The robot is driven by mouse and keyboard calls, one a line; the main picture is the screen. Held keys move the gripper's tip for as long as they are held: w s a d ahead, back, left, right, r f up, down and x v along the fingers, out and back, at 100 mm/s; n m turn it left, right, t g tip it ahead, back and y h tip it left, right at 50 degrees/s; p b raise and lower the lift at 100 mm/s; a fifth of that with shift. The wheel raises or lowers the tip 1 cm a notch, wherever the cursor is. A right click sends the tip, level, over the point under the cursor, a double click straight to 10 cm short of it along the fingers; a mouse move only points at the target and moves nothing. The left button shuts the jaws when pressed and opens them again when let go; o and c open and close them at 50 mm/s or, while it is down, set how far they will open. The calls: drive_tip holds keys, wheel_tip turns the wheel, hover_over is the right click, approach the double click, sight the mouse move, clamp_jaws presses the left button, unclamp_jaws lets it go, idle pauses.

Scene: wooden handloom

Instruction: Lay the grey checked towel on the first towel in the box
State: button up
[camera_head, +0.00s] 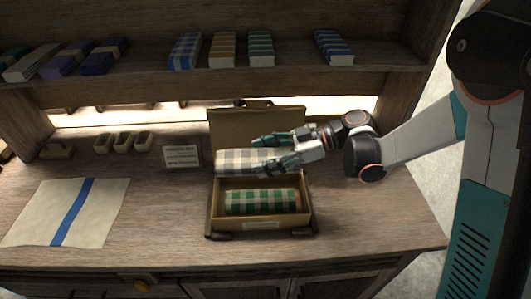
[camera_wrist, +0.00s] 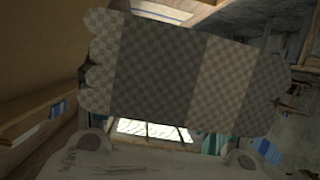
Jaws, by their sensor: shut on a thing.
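The grey checked towel (camera_head: 236,160) is folded and held above the back part of the open box (camera_head: 217,209) in the head view. It fills much of the wrist view (camera_wrist: 165,75) as a grey and beige checked panel. My gripper (camera_head: 279,150) is shut on its right end, coming from the right. The first towel, green and white checked (camera_head: 260,201), lies inside the box, below and in front of the held towel. The box's lid (camera_head: 230,123) stands open at the back, partly hidden by the held towel and my gripper.
A small card (camera_head: 181,156) stands left of the box, near several small cups (camera_head: 124,141). A cream cloth with a blue stripe (camera_head: 68,212) lies at the left. A shelf above (camera_head: 150,70) holds several folded textiles. The table right of the box is clear.

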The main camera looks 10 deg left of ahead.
drive_tip(key=shift+f+b, duration=3.25)
drive_tip(key=shift+f, duration=1.65)
drive_tip(key=o, duration=1.2)
drive_tip(key=v, duration=1.2)
